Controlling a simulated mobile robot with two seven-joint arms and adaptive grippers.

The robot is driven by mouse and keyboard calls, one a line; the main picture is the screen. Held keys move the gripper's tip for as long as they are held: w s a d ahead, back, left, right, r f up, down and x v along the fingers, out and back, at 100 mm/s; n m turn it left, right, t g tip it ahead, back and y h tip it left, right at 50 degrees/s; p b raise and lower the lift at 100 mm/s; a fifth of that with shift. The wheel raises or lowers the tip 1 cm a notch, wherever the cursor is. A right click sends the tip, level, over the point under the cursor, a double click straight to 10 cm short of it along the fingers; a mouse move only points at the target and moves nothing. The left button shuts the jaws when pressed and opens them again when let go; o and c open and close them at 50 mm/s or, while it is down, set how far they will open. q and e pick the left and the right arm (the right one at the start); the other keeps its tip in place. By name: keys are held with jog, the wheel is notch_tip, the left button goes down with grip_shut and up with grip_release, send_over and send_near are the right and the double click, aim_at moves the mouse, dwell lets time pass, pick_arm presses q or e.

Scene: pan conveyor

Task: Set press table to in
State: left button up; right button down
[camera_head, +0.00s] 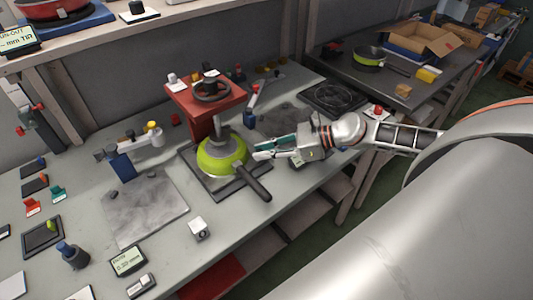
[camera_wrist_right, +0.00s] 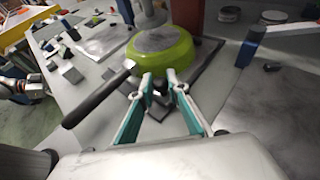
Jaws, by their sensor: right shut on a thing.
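The press (camera_head: 205,95) has a red head with a dark wheel on top. Its press table (camera_head: 245,186) is a dark flat plate under a lime-green pan (camera_head: 212,168). The pan's black handle points to the front right. The grey ram stands over the pan's middle; I cannot tell whether it touches. My right gripper (camera_head: 257,150), with teal fingers, is low beside the pan's right side. In the right wrist view its fingertips (camera_wrist_right: 162,82) are closed around a small dark part (camera_wrist_right: 158,108) at the table's edge, partly hidden. A blurred grey arm part, perhaps my left gripper (camera_wrist_right: 22,88), shows at the left.
A blue clamp-like fixture (camera_head: 252,100) stands behind my right gripper, and another (camera_head: 122,163) stands left of the press. A grey slab (camera_head: 145,208) and a small white block (camera_head: 199,228) lie in front. A second table holds a cardboard box (camera_head: 425,42).

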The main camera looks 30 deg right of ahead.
jog(key=c, duration=1.9)
grip_release()
jog(key=shift+w+d+r, duration=0.1)
jog(key=shift+w, duration=0.15)
jog(key=shift+s, duration=0.1)
jog(key=shift+s+d, duration=0.3)
jog(key=v, duration=0.3)
jog(key=shift+s+d+r, duration=0.15)
jog(key=shift+s+d, duration=0.05)
jog(key=shift+s, duration=0.05)
jog(key=shift+v, duration=3.75)
jog(key=shift+w+r, duration=0.1)
jog(key=shift+r, duration=0.1)
